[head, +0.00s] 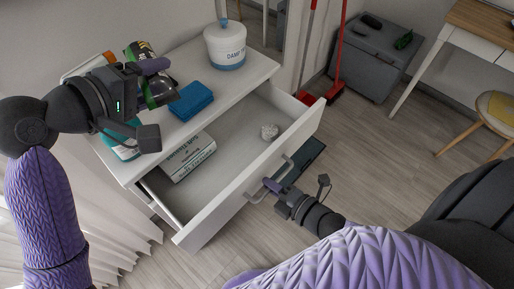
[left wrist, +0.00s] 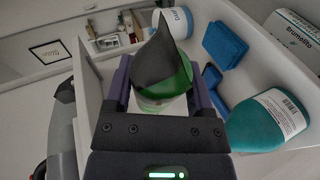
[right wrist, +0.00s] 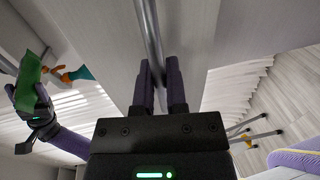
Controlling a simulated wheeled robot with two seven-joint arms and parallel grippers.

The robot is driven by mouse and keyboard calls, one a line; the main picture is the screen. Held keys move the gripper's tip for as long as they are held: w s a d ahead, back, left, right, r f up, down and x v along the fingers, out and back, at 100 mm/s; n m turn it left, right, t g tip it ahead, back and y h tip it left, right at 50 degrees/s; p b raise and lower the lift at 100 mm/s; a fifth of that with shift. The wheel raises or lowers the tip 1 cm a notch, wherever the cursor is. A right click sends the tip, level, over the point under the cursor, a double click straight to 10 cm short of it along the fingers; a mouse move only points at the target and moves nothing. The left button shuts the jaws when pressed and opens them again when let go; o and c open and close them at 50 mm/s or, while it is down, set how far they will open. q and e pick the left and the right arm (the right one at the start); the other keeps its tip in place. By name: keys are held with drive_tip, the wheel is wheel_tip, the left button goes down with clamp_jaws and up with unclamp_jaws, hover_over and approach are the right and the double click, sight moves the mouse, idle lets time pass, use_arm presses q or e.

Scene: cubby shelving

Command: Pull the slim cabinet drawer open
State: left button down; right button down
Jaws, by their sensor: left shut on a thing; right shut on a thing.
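The white slim cabinet (head: 245,75) has its top drawer (head: 250,180) pulled well out, with the inside in view. My right gripper (head: 275,187) is shut on the metal drawer handle (head: 285,168) at the drawer front. The right wrist view shows the handle bar (right wrist: 150,40) running between my right fingers (right wrist: 159,80). My left gripper (head: 157,72) is above the left part of the cabinet top, shut on a dark and green item (head: 161,93). This item (left wrist: 165,65) stands between both fingers in the left wrist view; its exact kind is unclear.
On top are a white tub (head: 225,48), blue cloths (head: 191,99) and a teal bottle (head: 125,150). A grey bin (head: 375,65) stands behind; open floor (head: 375,140) lies right.

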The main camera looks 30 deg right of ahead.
use_arm(q)
drive_tip(key=shift+r, duration=0.35)
use_arm(e)
drive_tip(key=shift+v, duration=0.95)
drive_tip(key=shift+f, duration=0.25)
drive_tip(key=c, duration=0.7)
unclamp_jaws()
drive_tip(key=shift+s, duration=0.1)
use_arm(q)
wheel_tip(320, 180, up, 3)
drive_tip(key=p, duration=0.3)
drive_tip(key=shift+s, duration=0.1)
drive_tip(key=shift+f, duration=0.1)
use_arm(e)
drive_tip(key=v, duration=1.2)
